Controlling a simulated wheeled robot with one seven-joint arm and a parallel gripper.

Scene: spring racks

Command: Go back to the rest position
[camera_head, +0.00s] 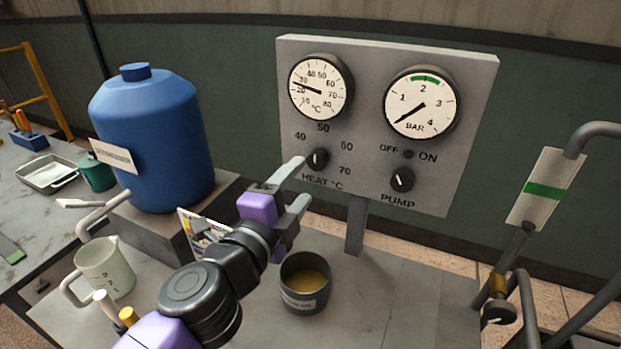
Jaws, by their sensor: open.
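My gripper (302,181) is open and empty. Its two pale fingers point up and to the right, in front of the lower left part of the grey control panel (357,220). One fingertip appears close to the heat knob (318,159); I cannot tell whether they touch. My arm, in black and purple, reaches up from the bottom edge. The pump knob (402,179) is to the right of the gripper, clear of it. The temperature gauge (320,87) and the pressure gauge (422,102) are above; the pressure needle points to the lower left.
A dark pot (305,283) with yellow contents stands close below the gripper. A blue tank (152,140) on a grey block, a pale jug (104,268) and a card are on the left. Pipes (525,300) and a green-striped plate (547,188) are at the right.

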